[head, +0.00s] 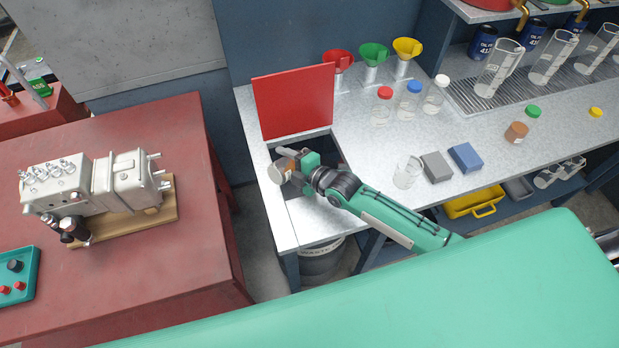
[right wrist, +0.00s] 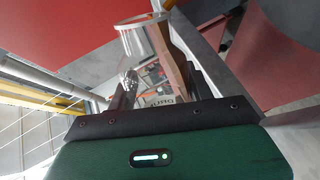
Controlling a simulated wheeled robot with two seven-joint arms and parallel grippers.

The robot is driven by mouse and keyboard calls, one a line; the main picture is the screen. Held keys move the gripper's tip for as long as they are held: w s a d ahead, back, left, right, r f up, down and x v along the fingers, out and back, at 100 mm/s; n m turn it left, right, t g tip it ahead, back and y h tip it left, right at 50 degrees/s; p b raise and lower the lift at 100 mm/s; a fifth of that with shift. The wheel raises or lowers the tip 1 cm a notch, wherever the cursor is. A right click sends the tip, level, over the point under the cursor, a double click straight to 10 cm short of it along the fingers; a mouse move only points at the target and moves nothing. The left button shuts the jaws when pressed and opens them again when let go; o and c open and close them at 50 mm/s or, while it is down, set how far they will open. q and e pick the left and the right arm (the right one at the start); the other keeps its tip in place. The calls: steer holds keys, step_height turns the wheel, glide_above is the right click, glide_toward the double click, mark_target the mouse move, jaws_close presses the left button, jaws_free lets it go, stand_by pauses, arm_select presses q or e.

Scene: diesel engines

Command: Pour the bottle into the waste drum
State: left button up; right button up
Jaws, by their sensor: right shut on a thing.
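My right gripper (head: 292,164) is at the square opening in the counter, shut on a clear bottle (head: 278,172). The bottle lies tilted well over, with its round end toward the left rim of the opening; a brownish patch shows on it. In the right wrist view the clear bottle (right wrist: 139,62) shows in front of the gripper with a pale ring at its end. How much liquid is in it cannot be told. The waste drum (head: 320,266) stands under the counter, its upper side and label partly showing; its mouth is hidden. My left gripper is out of view.
A raised red lid (head: 294,101) stands behind the opening. A beaker (head: 407,172), a grey block (head: 436,166) and a blue block (head: 465,158) stand right of it. Capped bottles and coloured funnels line the back. A red bench (head: 180,250) with an engine part is left, across a gap.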

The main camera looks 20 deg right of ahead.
steer(key=shift+f, duration=0.1)
steer(key=shift+w+d+r+m+b, duration=0.15)
steer(key=shift+r+m+b, duration=0.15)
steer(key=shift+m, duration=0.2)
stand_by(0.6)
